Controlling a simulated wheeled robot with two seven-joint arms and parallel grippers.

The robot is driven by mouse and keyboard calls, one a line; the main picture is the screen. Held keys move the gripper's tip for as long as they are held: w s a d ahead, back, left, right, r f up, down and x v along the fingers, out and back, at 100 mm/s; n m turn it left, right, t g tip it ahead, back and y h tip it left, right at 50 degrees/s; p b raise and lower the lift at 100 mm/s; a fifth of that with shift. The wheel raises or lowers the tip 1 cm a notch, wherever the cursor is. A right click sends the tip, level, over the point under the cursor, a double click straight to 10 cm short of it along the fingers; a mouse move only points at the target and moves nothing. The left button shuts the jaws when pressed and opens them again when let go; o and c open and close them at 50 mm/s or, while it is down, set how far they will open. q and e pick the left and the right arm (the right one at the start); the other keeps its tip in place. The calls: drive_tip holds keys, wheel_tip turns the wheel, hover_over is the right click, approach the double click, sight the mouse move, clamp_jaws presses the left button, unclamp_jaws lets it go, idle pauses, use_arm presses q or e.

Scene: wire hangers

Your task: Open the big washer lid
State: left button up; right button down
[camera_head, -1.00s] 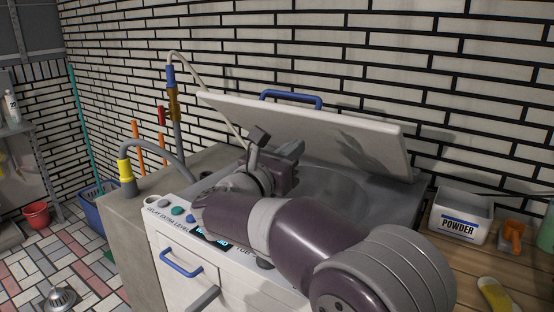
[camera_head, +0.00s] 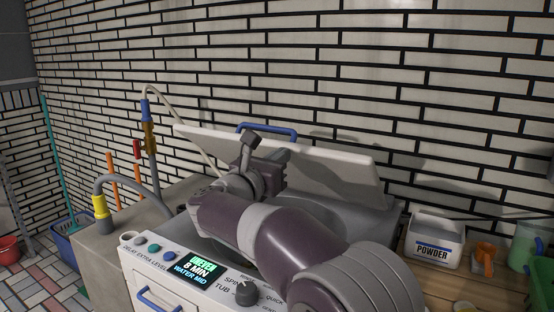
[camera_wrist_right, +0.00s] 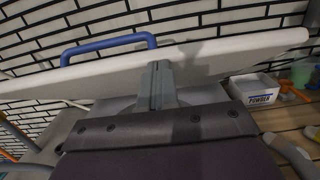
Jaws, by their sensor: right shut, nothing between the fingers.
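The big washer (camera_head: 150,271) stands against the brick wall. Its pale lid (camera_head: 335,170) is raised and leans back, with a blue handle (camera_head: 267,128) on its upper edge. In the right wrist view the lid (camera_wrist_right: 235,57) and its handle (camera_wrist_right: 108,46) cross the upper part. My right gripper (camera_head: 263,152) is in front of the raised lid, below the handle. Its fingers (camera_wrist_right: 158,86) are shut, empty, and point at the lid; I cannot tell whether they touch it. My arm hides part of the washer's opening. My left gripper is out of view.
A powder box (camera_head: 434,241) and an orange scoop (camera_head: 484,260) sit on a wooden surface at the right. A grey hose with a yellow collar (camera_head: 100,207) is at the left. A blue basket (camera_head: 72,225) and red bucket (camera_head: 8,249) are on the floor.

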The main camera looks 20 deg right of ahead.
drive_tip(key=w+d+r+g+y+p, duration=0.3)
drive_tip(key=w+d+r+p, duration=0.8)
drive_tip(key=p, duration=2.2)
drive_tip(key=d+r+y, duration=0.1)
drive_tip(key=d+r, duration=0.2)
drive_tip(key=r, duration=0.1)
drive_tip(key=shift+d+r+g+y, duration=0.2)
drive_tip(key=shift+r+g+y, duration=0.1)
drive_tip(key=shift+y, duration=0.1)
drive_tip(key=shift+w+f, duration=0.1)
drive_tip(key=shift+f, duration=0.05)
